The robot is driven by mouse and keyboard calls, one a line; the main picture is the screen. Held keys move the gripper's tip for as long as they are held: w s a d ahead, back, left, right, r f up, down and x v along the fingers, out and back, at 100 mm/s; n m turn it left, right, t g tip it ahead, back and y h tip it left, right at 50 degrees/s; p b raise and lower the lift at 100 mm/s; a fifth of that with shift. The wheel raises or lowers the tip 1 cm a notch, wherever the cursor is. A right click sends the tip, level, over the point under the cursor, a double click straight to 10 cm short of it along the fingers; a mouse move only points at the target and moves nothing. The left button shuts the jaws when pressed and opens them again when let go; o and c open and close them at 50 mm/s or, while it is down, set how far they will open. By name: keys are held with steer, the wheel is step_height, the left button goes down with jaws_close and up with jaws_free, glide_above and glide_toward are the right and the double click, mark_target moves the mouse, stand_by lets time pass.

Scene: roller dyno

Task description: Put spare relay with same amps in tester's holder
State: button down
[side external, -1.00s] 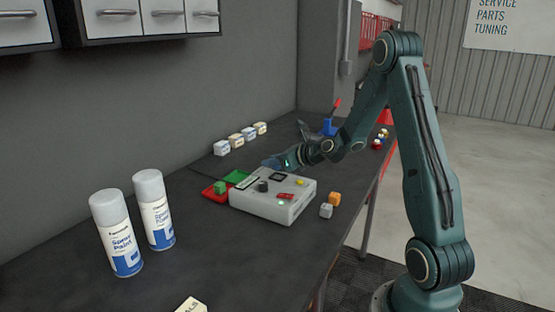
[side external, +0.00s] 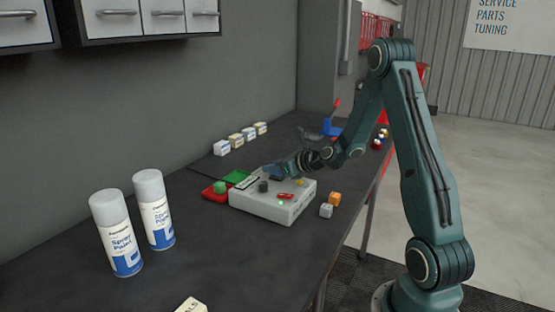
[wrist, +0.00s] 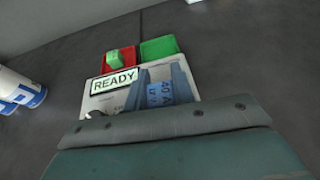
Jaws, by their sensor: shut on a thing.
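My gripper (wrist: 158,82) is shut on a blue relay (wrist: 159,94) marked "40 A"; the rest of its label is not legible. In the side view my gripper (side external: 274,171) is over the far part of the white tester (side external: 262,206). The tester's display (wrist: 115,80) reads "READY". Any holder on the tester under the gripper is hidden. A green relay (side external: 220,187) sits in the red tray (side external: 208,194); it also shows in the wrist view (wrist: 114,58). The green tray (wrist: 159,47) beside it looks empty.
An orange relay (side external: 334,198) and a grey relay (side external: 326,210) lie right of the tester. Two spray cans (side external: 124,240) stand at left. Several small boxes (side external: 236,140) line the wall. Small coloured parts (side external: 381,138) lie at the far right.

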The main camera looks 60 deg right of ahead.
steer(key=shift+f, duration=0.45)
steer(key=c, duration=1.1)
jaws_free()
